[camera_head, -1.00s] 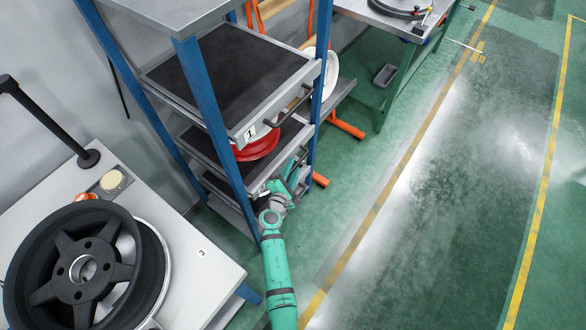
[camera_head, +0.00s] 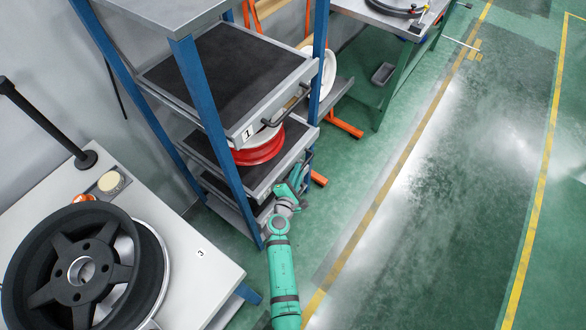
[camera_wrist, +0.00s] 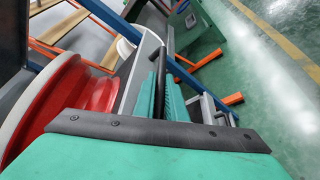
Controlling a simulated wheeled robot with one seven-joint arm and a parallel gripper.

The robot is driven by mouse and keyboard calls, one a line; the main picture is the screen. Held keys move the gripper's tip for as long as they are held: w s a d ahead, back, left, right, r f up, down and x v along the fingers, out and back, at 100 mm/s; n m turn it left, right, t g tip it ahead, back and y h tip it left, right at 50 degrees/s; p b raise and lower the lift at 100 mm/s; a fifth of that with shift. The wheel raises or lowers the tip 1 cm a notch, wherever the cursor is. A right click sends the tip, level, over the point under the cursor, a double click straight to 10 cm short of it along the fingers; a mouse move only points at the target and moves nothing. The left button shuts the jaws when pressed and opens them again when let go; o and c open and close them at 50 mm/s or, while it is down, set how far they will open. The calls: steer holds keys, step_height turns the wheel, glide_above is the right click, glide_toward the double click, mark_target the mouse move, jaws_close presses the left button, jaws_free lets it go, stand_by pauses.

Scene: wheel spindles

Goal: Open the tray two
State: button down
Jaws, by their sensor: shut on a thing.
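Tray two (camera_head: 302,144) is the middle tray of the blue-posted rack, below the tray labelled 1. It sticks out of the rack towards the front, and a red and white wheel (camera_head: 262,152) rests on it. In the wrist view, the tray's grey front (camera_wrist: 136,78) lies beside my fingers, with the red wheel (camera_wrist: 80,98) to the left. My gripper (camera_head: 301,170) is at the tray's front. It is shut on the tray's black handle (camera_wrist: 188,78), which shows partly between and beyond the green fingers. The tray's own number is not visible.
Tray one (camera_head: 225,75) sits above with its handle facing out. A lower tray (camera_head: 232,190) is partly hidden below. A white table (camera_head: 205,270) with a dark wheel (camera_head: 80,270) stands at left. Orange rack feet (camera_head: 345,128) are at floor level. Green floor at right is open.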

steer(key=s+d, duration=0.9)
steer(key=d, duration=0.3)
steer(key=s+d, duration=0.9)
steer(key=d, duration=0.4)
steer(key=shift+s+d, duration=0.25)
steer(key=shift+s, duration=0.1)
steer(key=shift+f, duration=0.1)
steer(key=c, duration=1.8)
jaws_free()
steer(key=v, duration=1)
steer(key=shift+s, duration=0.35)
steer(key=shift+a, duration=0.2)
